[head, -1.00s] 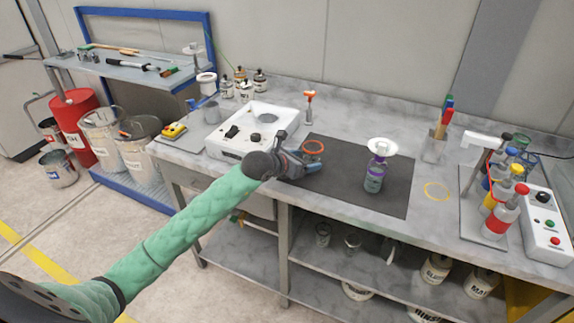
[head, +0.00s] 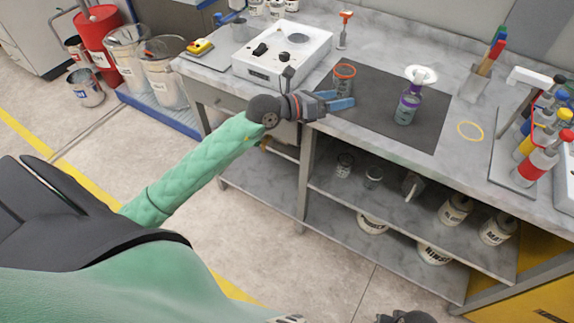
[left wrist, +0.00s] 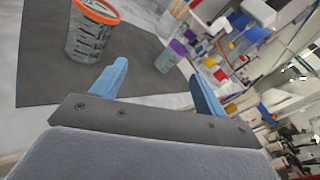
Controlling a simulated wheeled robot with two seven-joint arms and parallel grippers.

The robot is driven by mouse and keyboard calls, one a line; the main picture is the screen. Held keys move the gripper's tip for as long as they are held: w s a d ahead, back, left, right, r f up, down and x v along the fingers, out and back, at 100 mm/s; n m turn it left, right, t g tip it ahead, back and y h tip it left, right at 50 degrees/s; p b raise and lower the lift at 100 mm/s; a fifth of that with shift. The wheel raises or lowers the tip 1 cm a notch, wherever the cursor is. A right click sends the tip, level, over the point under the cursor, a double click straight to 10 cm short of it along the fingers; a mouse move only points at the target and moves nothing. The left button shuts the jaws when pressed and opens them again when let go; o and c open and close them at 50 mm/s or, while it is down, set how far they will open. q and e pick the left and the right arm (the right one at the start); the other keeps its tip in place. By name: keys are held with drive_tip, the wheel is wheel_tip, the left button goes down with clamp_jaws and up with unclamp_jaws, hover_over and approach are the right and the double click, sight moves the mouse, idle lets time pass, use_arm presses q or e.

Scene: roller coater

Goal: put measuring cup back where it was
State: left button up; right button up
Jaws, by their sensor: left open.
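The measuring cup (head: 342,80) appears to be the clear cup with an orange rim, upright on the left part of the dark mat (head: 385,118). It also shows at the top left of the left wrist view (left wrist: 90,40), with dark markings on its wall. My left gripper (head: 345,98) is open and empty at the mat's front edge, just in front of the cup. Its two blue fingers (left wrist: 158,88) stand apart, with the cup outside them. A yellow ring (head: 470,131) lies on the bare bench right of the mat. Dark parts at the bottom edge may be my right gripper.
A bottle with purple bands and a white top (head: 407,105) stands on the mat. A white device (head: 283,58) stands left of the mat. A rack of colored-cap bottles (head: 535,150) is at the right. Jars and cups stand on the shelf below (head: 400,235).

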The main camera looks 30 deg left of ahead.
use_arm(q)
drive_tip(key=s+a+f+n+t+y, duration=0.1)
drive_tip(key=s+a+f+n+y, duration=0.3)
drive_tip(key=n, duration=0.7)
drive_tip(key=s+a+f+n+t+y, duration=0.1)
drive_tip(key=s+f+n+y, duration=0.2)
drive_tip(key=f+n+y, duration=0.5)
drive_tip(key=s+a+f+n+y, duration=0.3)
drive_tip(key=s+f+n, duration=0.1)
drive_tip(key=n, duration=0.9)
drive_tip(key=s+d+f+n+g+h, duration=0.1)
drive_tip(key=s+d+f+n+g, duration=0.1)
drive_tip(key=s+f+g, duration=0.4)
drive_tip(key=s+d+f+n+g, duration=0.1)
drive_tip(key=s+d+f+n, duration=0.1)
drive_tip(key=s+f, duration=0.45)
drive_tip(key=s+d+f+g+h, duration=0.2)
drive_tip(key=s+d+f+g, duration=0.1)
drive_tip(key=s, duration=0.3)
drive_tip(key=s+d+f+n+g+h, duration=0.1)
drive_tip(key=s+d+f+g+h, duration=0.1)
drive_tip(key=s+d, duration=0.4)
wheel_tip(320, 180, down, 2)
drive_tip(key=shift+f+g+h, duration=0.2)
drive_tip(key=shift+g+h, duration=0.1)
drive_tip(key=shift+g, duration=0.6)
